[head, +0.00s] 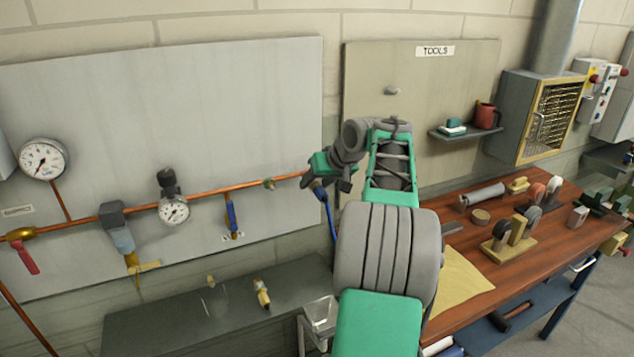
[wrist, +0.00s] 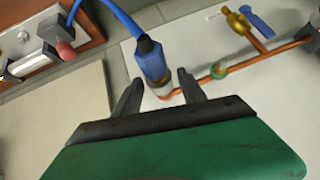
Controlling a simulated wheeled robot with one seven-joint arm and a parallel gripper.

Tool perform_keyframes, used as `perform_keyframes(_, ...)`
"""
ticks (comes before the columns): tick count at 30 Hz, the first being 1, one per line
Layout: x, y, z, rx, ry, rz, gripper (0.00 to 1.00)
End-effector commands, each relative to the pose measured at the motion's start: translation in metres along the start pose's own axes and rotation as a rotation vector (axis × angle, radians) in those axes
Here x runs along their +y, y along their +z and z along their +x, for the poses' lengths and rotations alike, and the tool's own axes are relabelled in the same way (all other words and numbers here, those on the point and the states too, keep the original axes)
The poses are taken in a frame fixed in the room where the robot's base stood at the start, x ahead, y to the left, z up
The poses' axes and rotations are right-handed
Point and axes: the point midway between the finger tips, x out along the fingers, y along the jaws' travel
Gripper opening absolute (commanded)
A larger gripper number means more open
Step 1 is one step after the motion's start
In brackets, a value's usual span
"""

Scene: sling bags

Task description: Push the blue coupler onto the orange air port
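The blue coupler (wrist: 152,60) hangs on a blue hose and has a pale collar at its lower end in the wrist view. In the head view a small blue part of it (head: 320,193) shows beside my gripper. The orange air port (wrist: 170,95) is at the end of the copper pipe, right by the collar; I cannot tell whether the coupler is seated on it. My gripper (wrist: 158,77) has its fingers apart on either side of the coupler's lower end, with a visible gap on the right. In the head view my gripper (head: 322,176) is at the pipe's right end.
The copper pipe (head: 82,223) runs along the grey wall panel (head: 110,85), with gauges, a blue-handled valve (head: 232,215) and a red-handled valve. A dark shelf (head: 180,315) lies below. A wooden workbench (head: 500,262) with several items stands at right.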

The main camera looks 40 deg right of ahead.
Motion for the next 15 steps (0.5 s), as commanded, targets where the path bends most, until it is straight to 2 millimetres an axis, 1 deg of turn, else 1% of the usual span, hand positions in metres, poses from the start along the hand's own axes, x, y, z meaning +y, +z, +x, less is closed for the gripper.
perform_keyframes(1,0.0,0.0,0.0,0.0,0.0,0.0,0.53)
perform_keyframes(3,0.0,0.0,0.0,0.0,0.0,0.0,0.59)
perform_keyframes(4,0.0,0.0,0.0,0.0,0.0,0.0,0.6)
perform_keyframes(11,0.0,0.001,-0.001,-0.001,0.0,0.001,0.6)
perform_keyframes(14,0.001,0.0,-0.01,0.001,0.001,0.0,0.6)
perform_keyframes(15,0.001,0.0,-0.017,0.002,0.002,0.001,0.6)
